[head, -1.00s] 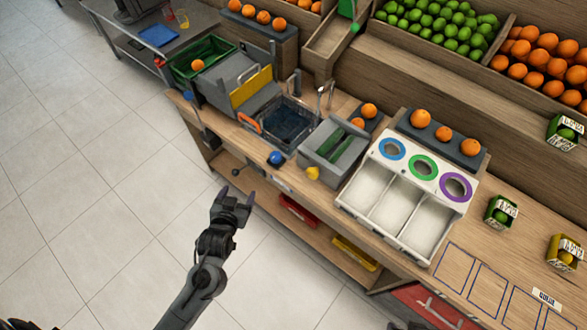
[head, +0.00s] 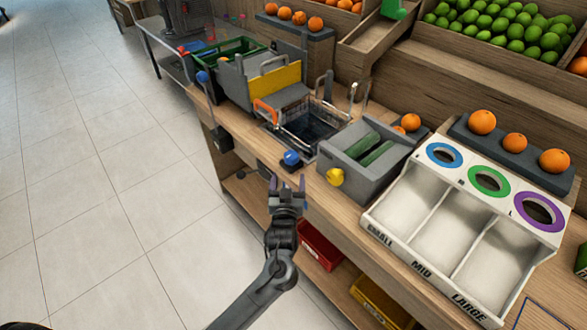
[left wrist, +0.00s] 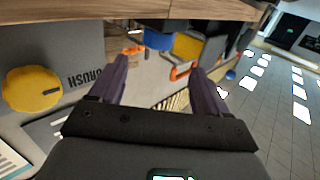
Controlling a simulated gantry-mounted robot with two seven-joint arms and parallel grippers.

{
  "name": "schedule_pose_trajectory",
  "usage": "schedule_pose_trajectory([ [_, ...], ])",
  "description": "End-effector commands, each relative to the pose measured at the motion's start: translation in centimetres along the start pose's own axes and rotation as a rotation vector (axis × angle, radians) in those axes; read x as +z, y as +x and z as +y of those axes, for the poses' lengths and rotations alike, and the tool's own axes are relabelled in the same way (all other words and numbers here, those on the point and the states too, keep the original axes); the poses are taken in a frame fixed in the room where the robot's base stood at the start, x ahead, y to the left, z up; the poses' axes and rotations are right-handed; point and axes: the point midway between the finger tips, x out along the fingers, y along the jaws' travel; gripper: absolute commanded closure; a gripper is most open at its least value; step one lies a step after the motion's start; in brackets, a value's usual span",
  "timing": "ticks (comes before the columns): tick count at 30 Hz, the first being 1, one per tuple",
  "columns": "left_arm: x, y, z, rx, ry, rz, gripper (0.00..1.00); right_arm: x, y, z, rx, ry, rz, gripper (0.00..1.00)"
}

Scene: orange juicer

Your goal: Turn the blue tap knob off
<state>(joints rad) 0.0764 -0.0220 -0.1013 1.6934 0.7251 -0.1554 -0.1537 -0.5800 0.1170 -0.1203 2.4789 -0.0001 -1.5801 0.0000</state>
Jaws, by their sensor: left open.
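The blue tap knob (head: 291,157) sits on the front edge of the counter, by the sink basin (head: 312,127). My left gripper (head: 287,184) is open and empty just in front of the knob, its fingers pointing toward it. In the left wrist view the blue knob (left wrist: 158,40) shows beyond the fingertips, roughly between them in line; I see no contact. My left gripper (left wrist: 160,68) has a clear gap between its dark fingers there. My right gripper is not in view.
A yellow knob (head: 335,176) is to the right of the blue one, on the grey brush unit (head: 365,152); it also shows in the left wrist view (left wrist: 32,88). An orange handle (head: 265,111) stands left of the sink. A white sorting bin (head: 445,225) is at right. Floor on the left is clear.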

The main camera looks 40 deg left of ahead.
Motion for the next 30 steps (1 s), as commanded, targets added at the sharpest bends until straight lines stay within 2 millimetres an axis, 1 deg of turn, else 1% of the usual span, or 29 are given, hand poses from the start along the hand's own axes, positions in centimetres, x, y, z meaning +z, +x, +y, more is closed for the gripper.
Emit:
schedule_pose_trajectory([
  [1, 0.3, 0.2, 0.2, 0.0, -0.005, 0.006, 0.24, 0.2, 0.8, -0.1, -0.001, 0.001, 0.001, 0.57],
  [5, 0.1, 0.9, 0.3, 0.0, -0.011, 0.015, 0.24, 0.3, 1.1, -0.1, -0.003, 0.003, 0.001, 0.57],
  [8, 0.0, 1.9, 0.3, 0.0, -0.01, 0.016, 0.24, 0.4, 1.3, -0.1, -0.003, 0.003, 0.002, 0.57],
  [21, -0.1, 8.6, 0.3, 0.0, -0.009, 0.015, 0.24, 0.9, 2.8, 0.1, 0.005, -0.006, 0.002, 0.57],
  [25, -0.1, 10.1, 0.3, 0.001, -0.01, 0.015, 0.24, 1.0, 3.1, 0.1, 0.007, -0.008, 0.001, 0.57],
  [30, -0.2, 11.0, 0.3, 0.001, -0.01, 0.014, 0.24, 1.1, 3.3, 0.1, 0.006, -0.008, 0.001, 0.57],
])
